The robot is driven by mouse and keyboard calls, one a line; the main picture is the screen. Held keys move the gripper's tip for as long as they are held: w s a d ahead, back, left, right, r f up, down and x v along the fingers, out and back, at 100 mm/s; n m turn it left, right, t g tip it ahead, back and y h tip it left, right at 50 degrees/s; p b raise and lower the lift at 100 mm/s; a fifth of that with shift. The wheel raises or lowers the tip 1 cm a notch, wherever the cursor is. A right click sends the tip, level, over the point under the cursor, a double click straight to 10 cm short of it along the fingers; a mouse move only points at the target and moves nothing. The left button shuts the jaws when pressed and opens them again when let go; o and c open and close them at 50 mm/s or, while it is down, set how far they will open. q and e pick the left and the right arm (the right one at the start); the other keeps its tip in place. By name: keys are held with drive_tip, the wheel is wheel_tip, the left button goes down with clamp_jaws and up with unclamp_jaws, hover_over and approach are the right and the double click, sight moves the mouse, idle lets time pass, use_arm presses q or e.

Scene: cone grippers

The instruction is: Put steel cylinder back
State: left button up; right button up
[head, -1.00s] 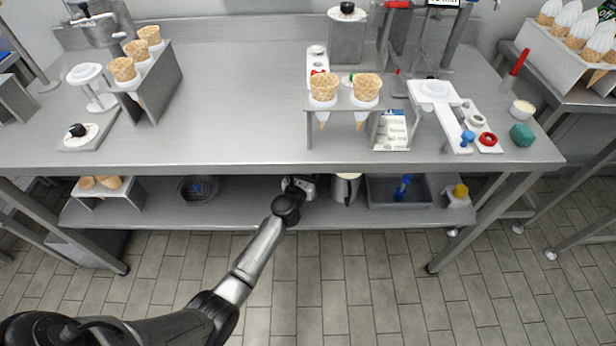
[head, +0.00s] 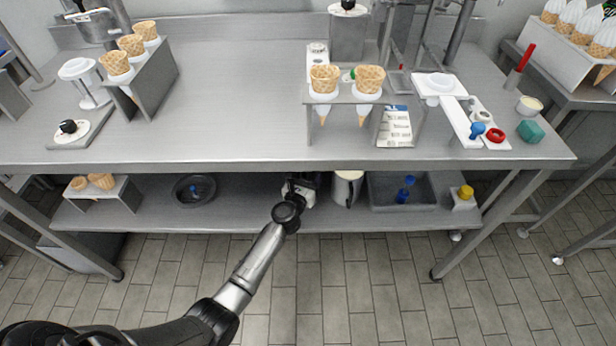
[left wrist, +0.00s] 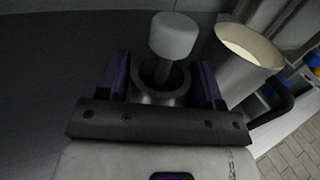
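The steel cylinder (left wrist: 160,97) shows in the left wrist view as an open metal tube with a white-knobbed rod (left wrist: 173,36) standing in it. My left gripper (left wrist: 163,80) has a dark finger along each side of the tube, apparently touching, so it looks shut on it. In the head view my left gripper (head: 300,187) is at the lower shelf, under the table's front edge; the cylinder cannot be made out there. My right gripper is not in view.
A metal pitcher (head: 346,188) stands close to the right of my left gripper; it also shows in the left wrist view (left wrist: 238,70). Further right is a grey bin (head: 385,205). The tabletop (head: 235,100) hangs above.

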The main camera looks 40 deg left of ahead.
use_arm(q)
drive_tip(key=shift+o, duration=1.3)
drive_tip(key=shift+r, duration=0.1)
